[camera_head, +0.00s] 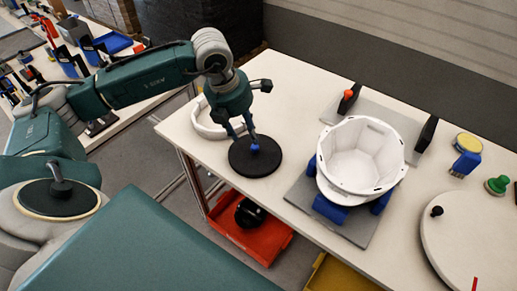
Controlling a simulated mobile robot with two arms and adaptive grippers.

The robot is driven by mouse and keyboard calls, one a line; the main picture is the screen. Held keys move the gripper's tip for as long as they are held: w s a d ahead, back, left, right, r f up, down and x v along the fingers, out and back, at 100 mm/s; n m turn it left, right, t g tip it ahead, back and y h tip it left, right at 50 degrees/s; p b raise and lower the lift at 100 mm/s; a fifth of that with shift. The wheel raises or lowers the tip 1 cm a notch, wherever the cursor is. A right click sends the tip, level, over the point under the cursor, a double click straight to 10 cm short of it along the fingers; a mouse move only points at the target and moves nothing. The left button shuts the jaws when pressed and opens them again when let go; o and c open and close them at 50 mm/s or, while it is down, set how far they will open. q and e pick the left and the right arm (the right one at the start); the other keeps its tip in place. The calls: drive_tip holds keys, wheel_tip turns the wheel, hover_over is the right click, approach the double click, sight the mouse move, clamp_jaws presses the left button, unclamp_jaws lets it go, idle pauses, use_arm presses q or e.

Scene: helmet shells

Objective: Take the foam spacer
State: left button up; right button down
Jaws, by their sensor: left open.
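My left gripper (242,135) points down over a round black disc (262,166) near the left end of the white table. Its fingers are apart, on either side above the disc's middle. A small blue piece (254,148) shows at the disc's centre by the fingertips; I cannot tell whether they touch it. A white ring-like band (205,126) lies just behind the disc, partly hidden by my gripper. No thing is clearly marked as the foam spacer. A white helmet shell (340,176) sits open side up on blue supports to the right. My right gripper is not in view.
The shell's grey plate (355,234) and black upright blocks (426,134) stand right of my gripper. A white round plate (470,235) lies at the right. A red bin (275,246) is below the table edge. Bare table lies between disc and shell.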

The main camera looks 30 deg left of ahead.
sight(254, 146)
use_arm(q)
drive_tip(key=x, duration=0.3)
drive_tip(key=shift+d, duration=0.1)
drive_tip(key=shift+w+f+p, duration=0.2)
drive_tip(key=shift+f+p, duration=0.15)
drive_tip(key=p+x, duration=0.1)
drive_tip(key=x, duration=0.2)
drive_tip(key=shift+w+f, duration=0.15)
drive_tip(key=shift+w, duration=0.05)
drive_tip(key=shift+w+f+p, duration=0.15)
drive_tip(key=shift+f+p, duration=0.15)
drive_tip(key=shift+f, duration=0.1)
drive_tip(key=shift+w+f, duration=0.1)
drive_tip(key=shift+f, duration=0.1)
drive_tip(key=c, duration=0.7)
clamp_jaws()
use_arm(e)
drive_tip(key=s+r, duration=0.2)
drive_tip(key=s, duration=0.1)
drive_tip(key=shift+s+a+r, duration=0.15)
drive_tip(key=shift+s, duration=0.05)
